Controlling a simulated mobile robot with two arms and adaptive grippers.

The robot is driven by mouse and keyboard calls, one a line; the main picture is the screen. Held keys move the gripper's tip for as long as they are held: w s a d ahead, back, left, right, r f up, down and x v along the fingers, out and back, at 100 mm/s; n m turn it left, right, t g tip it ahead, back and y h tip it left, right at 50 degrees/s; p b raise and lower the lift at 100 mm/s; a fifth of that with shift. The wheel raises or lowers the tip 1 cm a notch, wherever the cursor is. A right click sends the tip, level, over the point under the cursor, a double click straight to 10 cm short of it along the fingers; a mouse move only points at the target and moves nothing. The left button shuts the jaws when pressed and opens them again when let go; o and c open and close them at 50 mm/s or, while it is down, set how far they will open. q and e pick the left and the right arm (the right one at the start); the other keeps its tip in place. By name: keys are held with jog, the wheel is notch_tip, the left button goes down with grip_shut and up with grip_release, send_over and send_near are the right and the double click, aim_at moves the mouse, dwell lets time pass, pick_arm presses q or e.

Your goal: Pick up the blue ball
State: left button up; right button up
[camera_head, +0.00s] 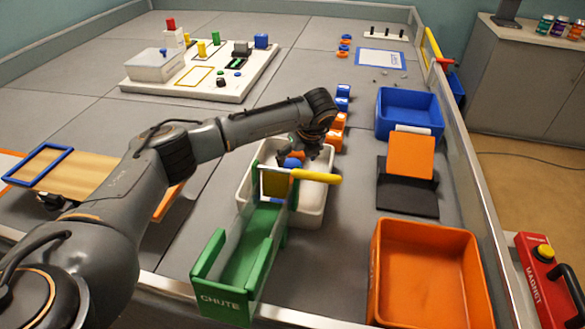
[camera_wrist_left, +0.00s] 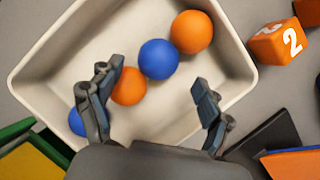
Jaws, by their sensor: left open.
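A white bin (camera_head: 312,214) stands on the table in front of me and holds blue and orange balls. In the left wrist view, one blue ball (camera_wrist_left: 158,58) lies near the bin's middle, between an orange ball (camera_wrist_left: 191,32) and another orange ball (camera_wrist_left: 128,86). A second blue ball (camera_wrist_left: 75,122) is at the bin's left corner, partly hidden by a finger. My left gripper (camera_wrist_left: 156,88) is open above the bin, its fingers spread either side of the middle, holding nothing. In the head view my left gripper (camera_head: 305,150) partly hides the balls. My right gripper is not in view.
A green chute (camera_head: 225,270) with a yellow handle (camera_head: 318,176) stands against the bin's near side. To the right are a blue bin (camera_head: 408,122), an orange panel (camera_head: 411,156) on a dark base, and an orange bin (camera_head: 425,312).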

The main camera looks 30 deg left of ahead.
aim_at(294, 163)
pick_arm(q)
jog(key=x, duration=0.4)
jog(key=shift+s+a, duration=0.1)
jog(key=shift+c, duration=0.9)
jog(key=c, duration=1)
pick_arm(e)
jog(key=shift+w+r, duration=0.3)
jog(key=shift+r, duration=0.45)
